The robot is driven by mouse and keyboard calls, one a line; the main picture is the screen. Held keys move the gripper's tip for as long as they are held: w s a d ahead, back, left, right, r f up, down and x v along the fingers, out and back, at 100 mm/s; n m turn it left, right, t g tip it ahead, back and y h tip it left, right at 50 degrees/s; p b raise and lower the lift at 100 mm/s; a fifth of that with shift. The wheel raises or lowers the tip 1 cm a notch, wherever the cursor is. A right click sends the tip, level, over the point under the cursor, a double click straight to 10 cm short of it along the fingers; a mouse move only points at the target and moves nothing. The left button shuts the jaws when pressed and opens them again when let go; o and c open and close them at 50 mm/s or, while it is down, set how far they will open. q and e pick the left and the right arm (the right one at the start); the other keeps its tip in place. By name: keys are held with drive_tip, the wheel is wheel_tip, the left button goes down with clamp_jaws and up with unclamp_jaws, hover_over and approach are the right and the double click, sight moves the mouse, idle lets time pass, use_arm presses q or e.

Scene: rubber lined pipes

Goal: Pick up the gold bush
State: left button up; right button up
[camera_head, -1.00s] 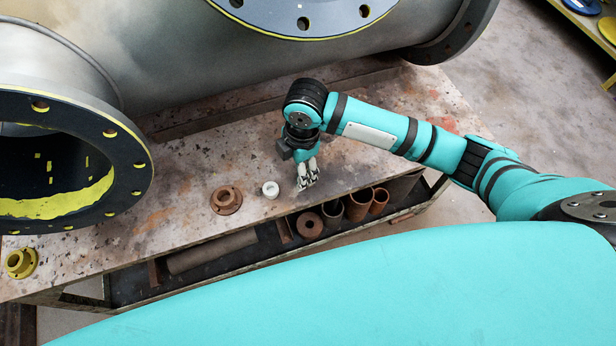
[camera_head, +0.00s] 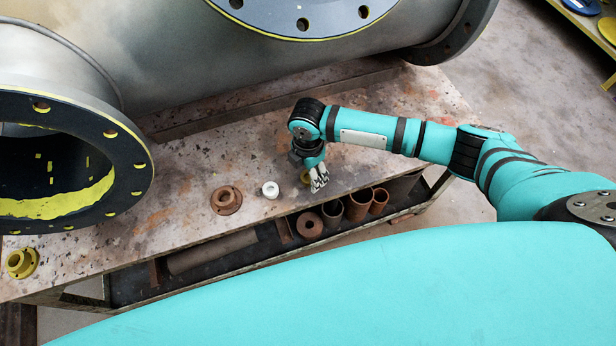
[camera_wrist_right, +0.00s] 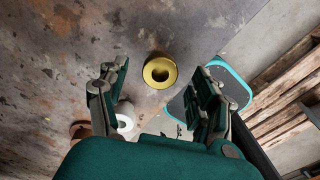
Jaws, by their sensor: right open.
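The gold bush (camera_head: 305,176) is a small ring on the worktable, partly hidden behind my right gripper (camera_head: 319,182) in the head view. In the right wrist view the gold bush (camera_wrist_right: 160,71) shows whole, with a dark centre hole, lying between the lines of the two fingers. My right gripper (camera_wrist_right: 163,75) is open and empty, pointing down above the table. I cannot tell its exact height over the bush. My left gripper is not in view.
A white ring (camera_head: 270,189) and a brown flanged bush (camera_head: 226,200) sit left of the gripper. A yellow flanged part (camera_head: 21,263) is at the far left. The large grey pipe (camera_head: 230,60) fills the back. Rusty pipe pieces (camera_head: 359,207) lie on the lower shelf.

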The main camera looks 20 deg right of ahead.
drive_tip(key=shift+f, duration=1.3)
drive_tip(key=c, duration=1.3)
